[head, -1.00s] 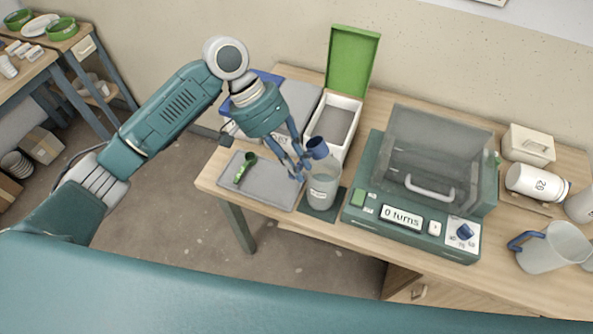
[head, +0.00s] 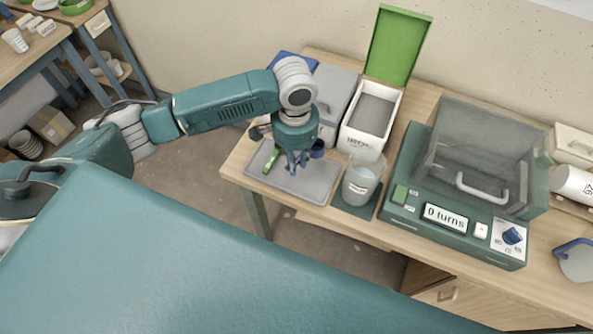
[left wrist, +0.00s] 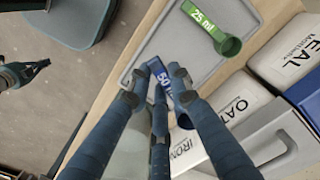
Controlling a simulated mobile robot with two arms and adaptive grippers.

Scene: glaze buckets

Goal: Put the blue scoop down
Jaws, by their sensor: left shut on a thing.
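My left gripper (head: 296,163) points down over the grey tray (head: 318,188) and is shut on the blue scoop (head: 317,149). In the left wrist view the fingers (left wrist: 160,90) close around the scoop's blue handle (left wrist: 162,75), marked 50, with its cup (left wrist: 184,121) partly hidden behind a finger. I cannot tell whether the scoop touches the tray. A green scoop (head: 272,160), marked 25 ml in the left wrist view (left wrist: 207,26), lies on the tray to the left of the gripper.
A translucent container (head: 361,183) stands right of the tray on a dark mat. Behind are a white bin (head: 370,128) with an open green lid (head: 397,45) and a grey box (head: 335,90). A clear-lidded machine (head: 450,215) reads 0 turns. The tray's front is clear.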

